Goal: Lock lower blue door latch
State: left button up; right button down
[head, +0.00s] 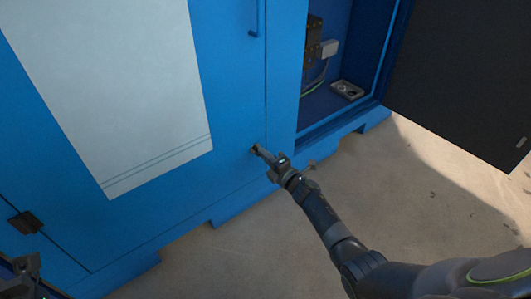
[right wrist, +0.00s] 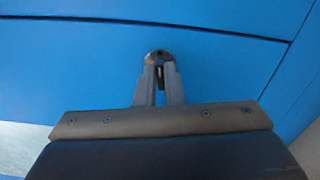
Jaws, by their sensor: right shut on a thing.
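The lower blue door latch (head: 253,149) is a small dark round fitting low on the blue door (head: 232,120), near its right edge. My right gripper (head: 259,151) reaches it from the lower right, with its fingertips at the latch. In the right wrist view the latch (right wrist: 160,54) shows as a dark round head just beyond the fingers. My right gripper (right wrist: 160,72) is shut on the latch there, and the fingers hide part of it. A dark piece of my left gripper (head: 27,264) shows at the lower left edge; its jaws are not clear.
A dark hinge (head: 25,222) sits at lower left. To the right, an open compartment (head: 325,95) has its dark door panel (head: 465,80) swung out. Concrete floor (head: 420,200) is clear in front.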

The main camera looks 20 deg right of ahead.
jog(key=shift+m+p, duration=0.4)
jog(key=shift+m, duration=0.6)
jog(key=shift+f, duration=0.1)
jog(key=c, duration=1.5)
grip_release()
jog(key=shift+c, duration=0.2)
